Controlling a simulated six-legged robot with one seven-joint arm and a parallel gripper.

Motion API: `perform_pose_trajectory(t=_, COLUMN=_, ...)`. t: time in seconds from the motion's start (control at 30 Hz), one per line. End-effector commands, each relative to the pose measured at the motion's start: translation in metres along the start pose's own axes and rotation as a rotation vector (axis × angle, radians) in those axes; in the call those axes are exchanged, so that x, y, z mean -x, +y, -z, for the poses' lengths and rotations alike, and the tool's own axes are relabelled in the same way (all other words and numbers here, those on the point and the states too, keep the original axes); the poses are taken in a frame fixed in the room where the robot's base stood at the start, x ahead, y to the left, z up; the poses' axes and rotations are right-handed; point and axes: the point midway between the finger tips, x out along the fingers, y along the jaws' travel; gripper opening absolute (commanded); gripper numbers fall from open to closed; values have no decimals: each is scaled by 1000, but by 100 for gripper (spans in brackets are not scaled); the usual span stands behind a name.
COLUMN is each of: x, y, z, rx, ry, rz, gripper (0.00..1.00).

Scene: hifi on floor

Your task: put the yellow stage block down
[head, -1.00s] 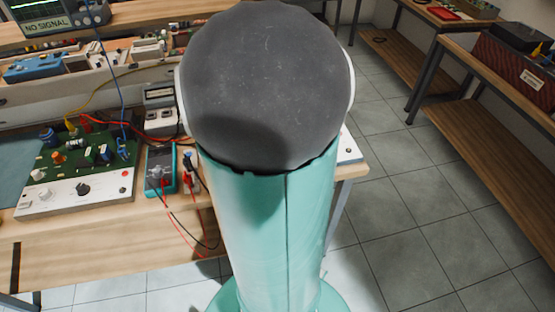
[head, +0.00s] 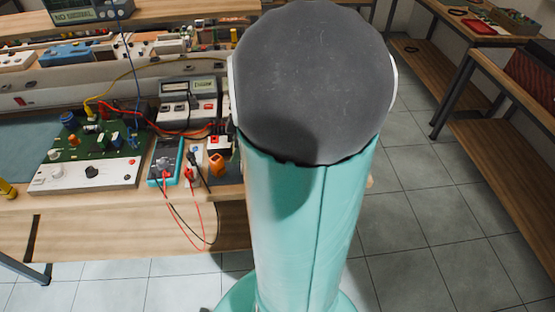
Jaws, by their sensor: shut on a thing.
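My own arm, a teal link topped by a large dark grey round joint, fills the middle of the head view. My gripper is not in view; the arm hides what lies behind it. I cannot make out the yellow stage block in this view. The wooden workbench (head: 130,225) spreads across the left, with its right part behind my arm.
On the bench stand a green circuit board unit (head: 85,172), a teal multimeter (head: 166,162) with loose leads, a small orange object (head: 217,164) and a grey instrument (head: 188,101). A shelved bench (head: 505,150) stands right. Tiled floor (head: 415,215) between is clear.

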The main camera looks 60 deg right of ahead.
Motion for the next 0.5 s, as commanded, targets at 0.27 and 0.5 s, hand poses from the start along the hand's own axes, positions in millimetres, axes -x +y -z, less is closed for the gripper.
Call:
perform_pose_trajectory(t=0.27, x=-7, y=36, z=-56, rx=-7, ry=1, rz=1, gripper=14)
perform_pose_trajectory(t=0.5, x=-29, y=59, z=-104, rx=-5, ry=2, rz=3, gripper=14)
